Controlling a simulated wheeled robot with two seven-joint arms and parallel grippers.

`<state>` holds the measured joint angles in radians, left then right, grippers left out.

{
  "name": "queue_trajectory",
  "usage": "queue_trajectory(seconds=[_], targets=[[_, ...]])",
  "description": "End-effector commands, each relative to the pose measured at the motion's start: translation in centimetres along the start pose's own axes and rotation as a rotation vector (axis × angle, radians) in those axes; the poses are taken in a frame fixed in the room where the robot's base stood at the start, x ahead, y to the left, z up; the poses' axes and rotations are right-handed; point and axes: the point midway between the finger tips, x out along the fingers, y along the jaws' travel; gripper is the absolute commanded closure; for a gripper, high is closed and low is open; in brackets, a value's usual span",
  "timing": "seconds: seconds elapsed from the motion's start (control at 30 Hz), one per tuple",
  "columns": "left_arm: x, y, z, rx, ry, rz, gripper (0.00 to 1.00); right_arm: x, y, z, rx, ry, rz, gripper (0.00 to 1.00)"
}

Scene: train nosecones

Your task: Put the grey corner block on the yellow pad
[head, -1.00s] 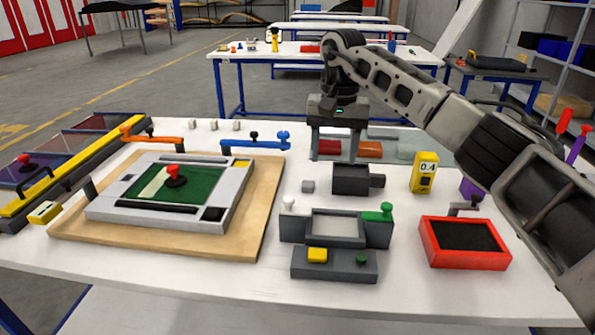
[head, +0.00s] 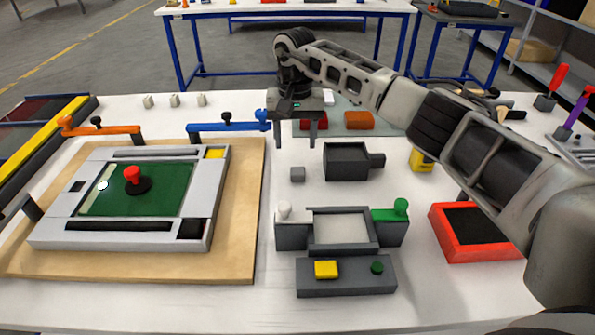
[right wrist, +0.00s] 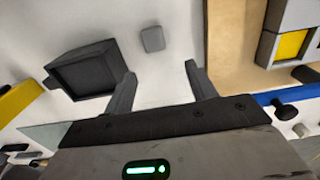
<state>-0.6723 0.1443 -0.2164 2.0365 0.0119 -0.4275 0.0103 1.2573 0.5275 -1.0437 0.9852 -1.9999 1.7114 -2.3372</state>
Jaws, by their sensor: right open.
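The small grey block (head: 298,174) sits on the white table, right of the wooden board. It also shows in the right wrist view (right wrist: 152,39), beyond and between the fingertips. A yellow square pad (head: 215,153) lies at the far right corner of the light grey frame; it shows in the right wrist view too (right wrist: 291,46). My right gripper (head: 296,138) is open and empty, fingers pointing down, a little behind and above the block. It is not touching the block. My left gripper is not in view.
A dark open box (head: 347,162) with a side tab stands right of the block. A blue-handled bar (head: 228,127) lies behind the frame. A grey fixture (head: 292,236) with white and green knobs is nearer. A red tray (head: 440,239) is at right. Table around the block is clear.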

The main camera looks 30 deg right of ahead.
Motion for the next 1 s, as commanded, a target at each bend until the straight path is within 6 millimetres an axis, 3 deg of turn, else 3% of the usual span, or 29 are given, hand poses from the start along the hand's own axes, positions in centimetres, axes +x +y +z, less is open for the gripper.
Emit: queue_trajectory(seconds=[0.27,0.53,0.8,0.83,1.0], targets=[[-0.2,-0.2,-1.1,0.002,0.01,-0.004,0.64,2.1,0.2,0.5,-0.001,-0.004,0.002,0.44],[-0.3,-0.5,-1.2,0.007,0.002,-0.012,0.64,5.8,0.5,1.0,0.001,-0.002,0.0,0.44],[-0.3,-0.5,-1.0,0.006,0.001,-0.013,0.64,6.2,0.5,0.9,0.0,0.0,0.0,0.44],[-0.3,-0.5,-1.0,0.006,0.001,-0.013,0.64,6.2,0.5,0.9,0.0,0.0,0.0,0.46],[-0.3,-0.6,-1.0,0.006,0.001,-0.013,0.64,6.2,0.5,0.9,0.0,0.0,0.0,0.92]])
